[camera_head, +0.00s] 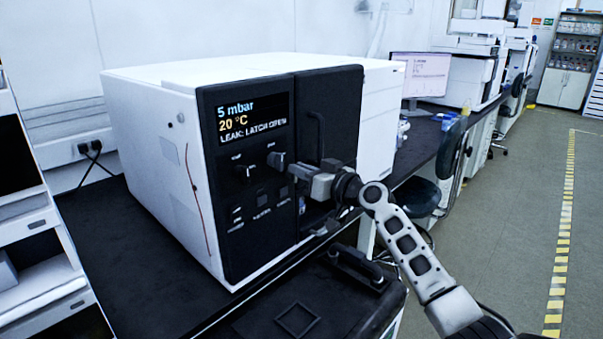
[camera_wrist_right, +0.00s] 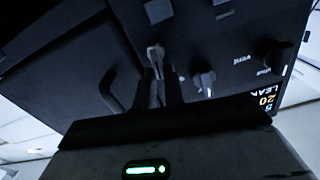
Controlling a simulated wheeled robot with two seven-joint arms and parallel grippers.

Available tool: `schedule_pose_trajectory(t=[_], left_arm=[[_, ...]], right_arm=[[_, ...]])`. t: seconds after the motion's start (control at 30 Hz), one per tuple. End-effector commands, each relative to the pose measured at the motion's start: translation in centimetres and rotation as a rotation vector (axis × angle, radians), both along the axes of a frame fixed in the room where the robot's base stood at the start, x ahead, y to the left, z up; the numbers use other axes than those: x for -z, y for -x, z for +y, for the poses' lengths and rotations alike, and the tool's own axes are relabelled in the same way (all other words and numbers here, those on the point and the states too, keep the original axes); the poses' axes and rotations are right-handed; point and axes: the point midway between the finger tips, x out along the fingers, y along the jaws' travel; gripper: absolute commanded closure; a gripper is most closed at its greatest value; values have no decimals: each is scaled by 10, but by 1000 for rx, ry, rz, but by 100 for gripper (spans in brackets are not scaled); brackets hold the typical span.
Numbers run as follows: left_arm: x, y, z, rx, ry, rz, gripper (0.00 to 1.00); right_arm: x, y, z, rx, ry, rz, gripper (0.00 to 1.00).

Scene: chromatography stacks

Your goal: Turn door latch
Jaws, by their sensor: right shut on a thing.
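The white oven-like instrument (camera_head: 150,120) stands on the dark bench. Its black front has a display (camera_head: 250,120) reading "5 mbar", "20 °C" and what looks like "LEAK: LATCH OPEN". The black door (camera_head: 340,95) with a bar handle (camera_head: 313,125) appears closed. In the wrist view a small light-grey latch (camera_wrist_right: 155,52) sits at the fingertips, between the door handle and the knobs. My right gripper (camera_head: 303,174) is shut on the latch, and its fingers (camera_wrist_right: 158,85) reach up to it. The gripper covers the latch in the head view. My left gripper is out of view.
Two knobs (camera_head: 243,171) sit close to my right gripper on the panel. A dark case with a handle (camera_head: 355,265) lies in front of the instrument, below my right arm. A monitor (camera_head: 425,75) stands farther back. The floor at right is clear.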

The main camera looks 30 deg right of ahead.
Motion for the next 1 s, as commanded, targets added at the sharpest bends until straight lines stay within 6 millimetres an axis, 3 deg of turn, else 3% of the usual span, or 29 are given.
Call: schedule_pose_trajectory(t=[1.0], left_arm=[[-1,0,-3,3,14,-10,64]], right_arm=[[11,-5,-15,0,-899,313,100]])
